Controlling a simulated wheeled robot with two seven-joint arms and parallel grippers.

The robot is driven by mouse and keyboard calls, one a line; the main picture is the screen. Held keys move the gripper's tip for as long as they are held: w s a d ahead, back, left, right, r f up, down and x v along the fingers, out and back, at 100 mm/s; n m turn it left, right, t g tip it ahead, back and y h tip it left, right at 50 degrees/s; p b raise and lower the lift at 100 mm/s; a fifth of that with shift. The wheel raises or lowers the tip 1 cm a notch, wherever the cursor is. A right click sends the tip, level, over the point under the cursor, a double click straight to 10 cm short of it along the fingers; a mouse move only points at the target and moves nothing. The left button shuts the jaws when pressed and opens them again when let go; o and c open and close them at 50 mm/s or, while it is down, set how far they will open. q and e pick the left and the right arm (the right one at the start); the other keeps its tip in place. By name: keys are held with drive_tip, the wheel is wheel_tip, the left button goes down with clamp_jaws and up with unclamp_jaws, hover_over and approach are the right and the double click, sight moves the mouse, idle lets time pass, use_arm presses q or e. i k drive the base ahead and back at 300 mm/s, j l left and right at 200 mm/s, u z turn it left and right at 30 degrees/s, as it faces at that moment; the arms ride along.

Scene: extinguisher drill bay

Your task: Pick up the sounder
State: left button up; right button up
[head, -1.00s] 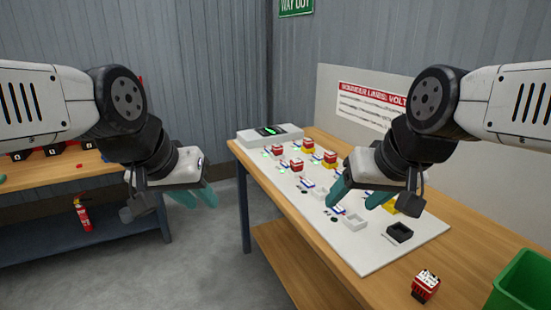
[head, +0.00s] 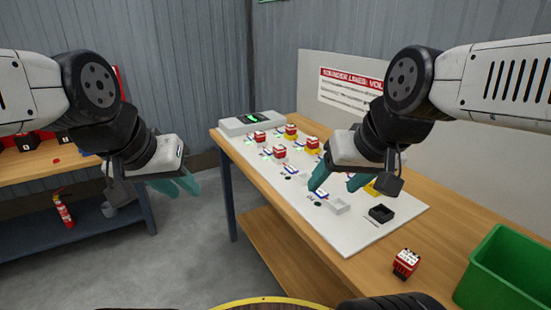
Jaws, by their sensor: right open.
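A red block-shaped sounder with a white top (head: 405,263) stands loose on the wooden table, right of the white board and left of the green bin. More red-and-white sounders (head: 279,152) sit on the board, some on yellow bases. My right gripper (head: 336,184) is open and empty above the board, left of and beyond the loose sounder. It hides part of the board. My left gripper (head: 188,186) hangs over the floor left of the table with nothing seen in it; its teal fingers overlap in this view.
The white board (head: 370,245) carries small fittings, an empty pale frame (head: 338,206) and a black frame (head: 381,213). A grey panel (head: 252,122) stands at its far end. The green bin (head: 510,270) bounds the table's right. A bench and a fire extinguisher (head: 63,209) are at left.

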sight(406, 262)
drive_tip(key=z, duration=1.5)
drive_tip(key=k+j, duration=0.1)
drive_tip(key=j, duration=0.2)
drive_tip(key=k+j, duration=0.1)
drive_tip(key=j, duration=0.15)
drive_tip(key=j+z, duration=0.1)
drive_tip(key=j, duration=0.2)
drive_tip(key=k, duration=0.1)
